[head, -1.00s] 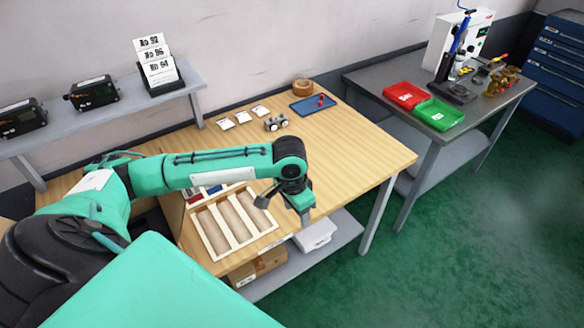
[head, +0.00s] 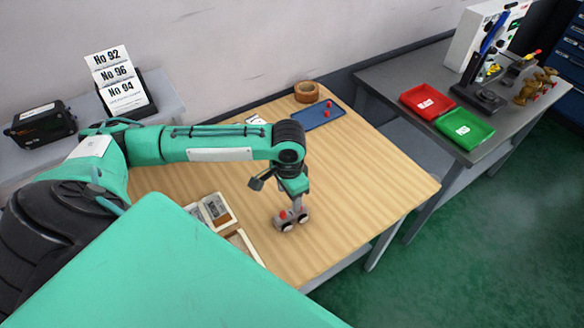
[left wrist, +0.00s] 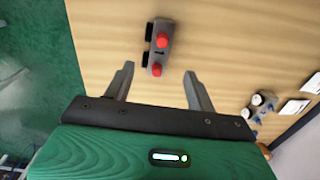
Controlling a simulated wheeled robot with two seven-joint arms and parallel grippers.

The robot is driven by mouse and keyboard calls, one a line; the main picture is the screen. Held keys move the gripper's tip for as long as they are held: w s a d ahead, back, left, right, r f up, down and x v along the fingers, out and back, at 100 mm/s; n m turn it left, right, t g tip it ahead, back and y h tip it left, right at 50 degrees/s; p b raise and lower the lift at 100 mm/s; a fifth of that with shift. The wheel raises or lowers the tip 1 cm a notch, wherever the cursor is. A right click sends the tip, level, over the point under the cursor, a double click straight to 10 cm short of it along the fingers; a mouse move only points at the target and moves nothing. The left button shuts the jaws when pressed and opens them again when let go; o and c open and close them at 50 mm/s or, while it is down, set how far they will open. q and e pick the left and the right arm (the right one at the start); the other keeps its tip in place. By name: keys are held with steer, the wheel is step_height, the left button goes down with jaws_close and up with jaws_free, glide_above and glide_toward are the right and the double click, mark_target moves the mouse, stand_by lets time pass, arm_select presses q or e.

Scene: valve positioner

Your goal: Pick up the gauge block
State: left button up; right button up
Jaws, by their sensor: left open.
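A grey gauge block (head: 292,221) with two round gauges on its side and red caps on top stands on the wooden table. In the left wrist view the gauge block (left wrist: 158,45) lies beyond and between the fingertips, its near end level with them. My left gripper (head: 296,204) points down over it in the head view, open, with nothing between its fingers; the wrist view shows the left gripper (left wrist: 159,70) with both fingers spread. I cannot tell the remaining height. A second grey block with two white round faces (left wrist: 258,106) lies off to the right in the wrist view.
A blue mat (head: 312,121) with red caps and a tape roll (head: 306,92) are at the back. A wooden tray (head: 238,240) is partly hidden by my body. A red bin (head: 427,102) and green bin (head: 465,129) stand on the grey bench. The table's right side is clear.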

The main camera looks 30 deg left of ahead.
mark_target(291, 214)
arm_select(q)
step_height(291, 214, down, 3)
steer(key=shift+a+f, duration=0.1)
steer(key=f, duration=0.1)
steer(key=f+p, duration=0.1)
steer(key=f, duration=0.1)
steer(key=shift+w+d, duration=0.15)
steer(key=shift+d, duration=0.05)
step_height(291, 214, down, 3)
steer(key=shift+w+f+p, duration=0.1)
steer(key=shift+p, duration=0.5)
steer(key=shift+f, duration=0.15)
steer(key=c, duration=0.3)
jaws_close()
arm_select(e)
steer(key=shift+w+a+r, duration=0.25)
steer(key=shift+w+r, duration=0.25)
steer(key=shift+r, duration=0.15)
steer(key=shift+w+a+r, duration=0.2)
steer(key=shift+w+r, duration=0.25)
steer(key=shift+r, duration=0.15)
